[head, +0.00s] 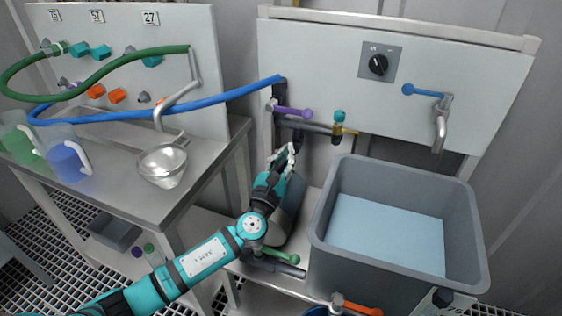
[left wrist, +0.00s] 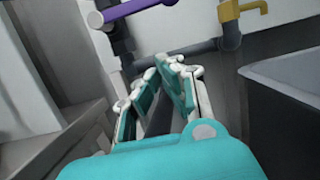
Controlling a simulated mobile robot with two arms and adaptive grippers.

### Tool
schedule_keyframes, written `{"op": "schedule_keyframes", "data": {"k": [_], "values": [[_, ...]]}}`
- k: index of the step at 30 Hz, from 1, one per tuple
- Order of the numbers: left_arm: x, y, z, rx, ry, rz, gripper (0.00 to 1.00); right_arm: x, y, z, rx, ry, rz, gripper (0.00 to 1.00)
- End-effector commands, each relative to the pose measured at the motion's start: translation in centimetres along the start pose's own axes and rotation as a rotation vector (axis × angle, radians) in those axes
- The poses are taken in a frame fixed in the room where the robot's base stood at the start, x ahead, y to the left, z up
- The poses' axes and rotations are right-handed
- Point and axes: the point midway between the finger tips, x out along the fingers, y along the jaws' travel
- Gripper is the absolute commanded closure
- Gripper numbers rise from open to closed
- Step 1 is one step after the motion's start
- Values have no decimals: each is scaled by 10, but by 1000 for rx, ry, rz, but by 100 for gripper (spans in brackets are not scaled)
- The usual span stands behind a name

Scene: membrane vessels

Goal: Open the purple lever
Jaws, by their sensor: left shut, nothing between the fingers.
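The purple lever (head: 292,111) sits on the pipework below the panel's left edge in the head view, its handle pointing right. The purple lever (left wrist: 134,10) also shows at the top of the left wrist view, partly cut off by the frame edge. My left gripper (head: 286,153) is below the lever and apart from it. Its fingers (left wrist: 168,85) are shut with nothing between them and point up toward the pipes. My right gripper is not clearly seen; only a dark part at the lower right edge shows.
A grey tub (head: 400,170) of light blue liquid stands right of my left gripper. A blue lever (head: 422,91) and tap are above it. A yellow-handled valve (head: 338,129) is right of the purple lever. A green lever (head: 280,255) is lower down. A metal bench (head: 200,185) is at left.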

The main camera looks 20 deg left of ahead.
Motion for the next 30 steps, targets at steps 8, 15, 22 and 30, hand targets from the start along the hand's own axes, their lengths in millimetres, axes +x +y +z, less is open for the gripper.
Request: {"op": "schedule_keyframes", "data": {"k": [8, 15, 22, 30], "values": [[51, 0, 10, -4, -1, 0, 100, -2, 0, 1, 0, -6, 0, 46], [55, 1, 32, -5, 0, 1, 100, 30, -2, 26, -4, -26, -3, 46], [57, 1, 39, -5, 1, 2, 100, 42, -2, 37, -6, -32, -4, 46], [56, 1, 39, -5, 1, 2, 100, 43, -2, 38, -6, -32, -4, 46]]}}
